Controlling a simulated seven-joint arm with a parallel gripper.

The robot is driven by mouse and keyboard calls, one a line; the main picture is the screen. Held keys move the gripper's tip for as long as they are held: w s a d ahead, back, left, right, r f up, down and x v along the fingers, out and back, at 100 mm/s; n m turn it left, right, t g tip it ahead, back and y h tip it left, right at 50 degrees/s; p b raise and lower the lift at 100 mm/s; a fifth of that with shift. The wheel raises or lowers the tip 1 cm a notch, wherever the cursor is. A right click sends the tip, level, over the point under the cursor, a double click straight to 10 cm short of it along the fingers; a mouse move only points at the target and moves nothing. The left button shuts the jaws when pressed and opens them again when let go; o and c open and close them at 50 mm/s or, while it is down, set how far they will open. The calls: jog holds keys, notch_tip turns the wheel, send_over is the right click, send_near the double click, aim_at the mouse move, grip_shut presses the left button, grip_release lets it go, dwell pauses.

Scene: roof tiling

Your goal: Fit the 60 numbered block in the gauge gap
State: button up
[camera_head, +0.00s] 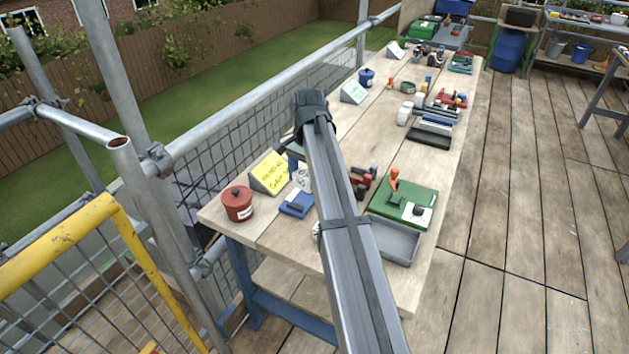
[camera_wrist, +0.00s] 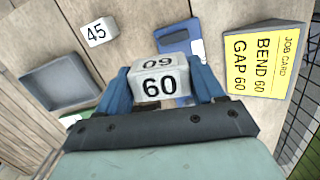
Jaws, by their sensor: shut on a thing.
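The white 60 block (camera_wrist: 158,84) is held between the blue fingers of my gripper (camera_wrist: 159,70), with its "60" faces towards the wrist camera. In the head view the white block (camera_head: 302,178) shows just behind the blue gauge (camera_head: 297,204), beside my arm. In the wrist view the blue gauge (camera_wrist: 176,58) lies beyond the block and is partly covered by it. I cannot tell whether block and gauge touch. The yellow job card (camera_wrist: 258,62) reads "BEND 60 GAP 60". My arm hides most of the gripper in the head view.
A white 45 block (camera_wrist: 100,31) lies on the bench near a grey tray (camera_wrist: 62,80). A red pot (camera_head: 237,204) stands left of the gauge. A green board (camera_head: 408,203) with an orange-handled tool lies to the right. More tools fill the bench's far end.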

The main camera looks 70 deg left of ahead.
jog(key=a+m, duration=0.1)
jog(key=m, duration=0.2)
jog(key=shift+a+r+m, duration=0.1)
jog(key=shift+a+m, duration=0.25)
jog(key=shift+m, duration=0.05)
jog(key=m, duration=0.4)
jog(key=a+m+y, duration=0.1)
jog(key=m, duration=0.3)
jog(key=a+m, duration=0.1)
jog(key=m, duration=0.3)
jog(key=shift+a+m+y, duration=0.15)
jog(key=shift+m+y, duration=0.15)
jog(key=shift+y, duration=0.1)
jog(key=shift+w+f, duration=0.1)
jog(key=shift+f, duration=3.7)
jog(key=shift+f, duration=0.3)
